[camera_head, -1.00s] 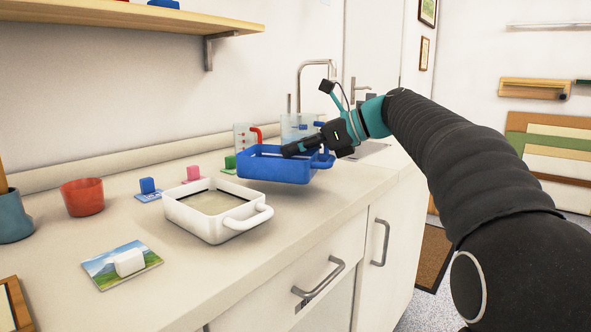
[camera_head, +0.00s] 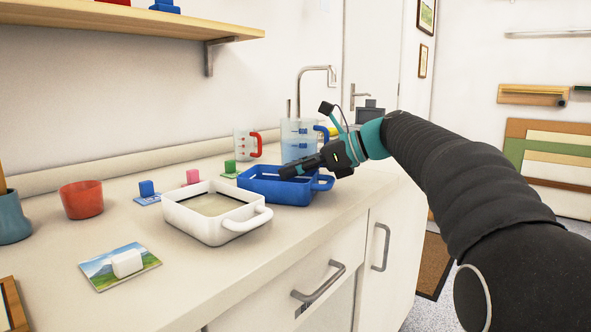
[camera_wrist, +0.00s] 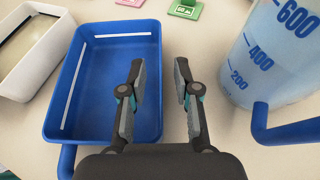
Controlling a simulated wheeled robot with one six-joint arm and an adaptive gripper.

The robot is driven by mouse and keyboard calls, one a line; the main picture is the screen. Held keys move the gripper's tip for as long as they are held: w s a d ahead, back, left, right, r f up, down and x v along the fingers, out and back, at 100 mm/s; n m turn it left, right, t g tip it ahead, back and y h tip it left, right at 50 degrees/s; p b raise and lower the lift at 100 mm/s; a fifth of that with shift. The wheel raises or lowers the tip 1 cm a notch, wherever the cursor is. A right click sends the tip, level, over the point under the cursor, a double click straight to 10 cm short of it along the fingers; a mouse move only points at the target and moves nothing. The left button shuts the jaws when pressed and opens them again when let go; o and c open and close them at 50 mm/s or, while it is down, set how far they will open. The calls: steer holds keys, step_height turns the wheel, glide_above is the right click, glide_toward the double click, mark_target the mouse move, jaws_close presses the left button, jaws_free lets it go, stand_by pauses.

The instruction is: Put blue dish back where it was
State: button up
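The blue dish (camera_head: 272,190) sits on the counter, just right of the white dish. It also shows in the wrist view (camera_wrist: 88,125), empty, with white strips along its inner edges. My gripper (camera_head: 290,170) is over the dish's far right part. In the wrist view my gripper (camera_wrist: 159,68) is open. Its left finger is over the dish's inside and its right finger is outside, with the right wall between them and a gap showing on each side. The dish's handle is partly hidden behind my gripper body in the wrist view.
A white dish (camera_head: 192,222) stands close on the left. A measuring jug with blue marks (camera_wrist: 262,75) stands close right of my gripper; a red-handled jug (camera_head: 241,146) is behind.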

steer(key=shift+r, duration=0.1)
steer(key=shift+d+r, duration=0.15)
steer(key=shift+d, duration=0.05)
steer(key=p+v, duration=0.2)
steer(key=v, duration=0.9)
steer(key=shift+s+d+r, duration=0.1)
steer(key=shift+s+d, duration=0.05)
steer(key=shift+d, duration=0.15)
